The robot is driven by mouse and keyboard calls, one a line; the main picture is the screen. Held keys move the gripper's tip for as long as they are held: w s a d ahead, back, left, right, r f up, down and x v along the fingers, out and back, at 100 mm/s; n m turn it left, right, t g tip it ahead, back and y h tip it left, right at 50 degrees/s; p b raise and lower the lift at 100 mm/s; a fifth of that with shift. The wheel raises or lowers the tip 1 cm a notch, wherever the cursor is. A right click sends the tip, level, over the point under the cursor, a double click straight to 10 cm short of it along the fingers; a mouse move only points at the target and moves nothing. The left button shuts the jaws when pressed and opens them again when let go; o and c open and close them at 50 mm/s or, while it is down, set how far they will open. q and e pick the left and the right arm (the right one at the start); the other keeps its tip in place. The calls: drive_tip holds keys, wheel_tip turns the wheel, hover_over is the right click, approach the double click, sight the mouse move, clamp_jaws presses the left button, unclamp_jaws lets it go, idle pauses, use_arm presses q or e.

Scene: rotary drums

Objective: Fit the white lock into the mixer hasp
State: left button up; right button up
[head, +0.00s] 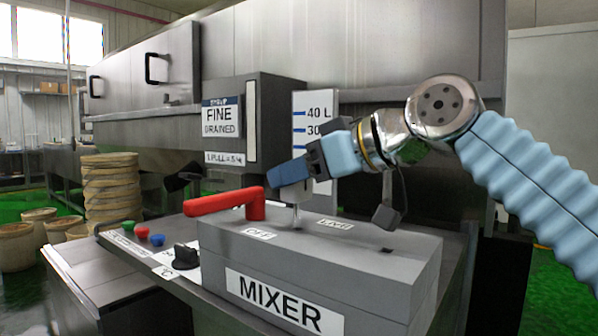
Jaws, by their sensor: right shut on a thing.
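My right gripper (288,176) reaches in from the right over the mixer box and is shut on the white lock (298,192), a small pale piece that shows just below the blue fingertips. The fingers hide part of the lock. A thin metal upright (296,218) stands on the box top directly under the lock; I cannot tell whether it is the hasp or the lock's own shackle, nor whether the lock is engaged. The grey mixer box (385,292) carries a MIXER label (285,302). My left gripper is out of view.
A red lever handle (225,201) lies left of the lock, close to the fingertips. A black knob (185,257) and coloured buttons (142,232) are on the panel at left. A dark block (386,217) is above the box's right part. A level scale (312,110) stands behind.

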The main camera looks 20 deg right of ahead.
drive_tip(key=shift+f+b, duration=1.1)
drive_tip(key=shift+f, duration=0.2)
drive_tip(key=o, duration=1.4)
drive_tip(key=p+v, duration=0.1)
drive_tip(key=v, duration=1.2)
drive_tip(key=shift+s+d, duration=0.25)
drive_tip(key=shift+s, duration=0.1)
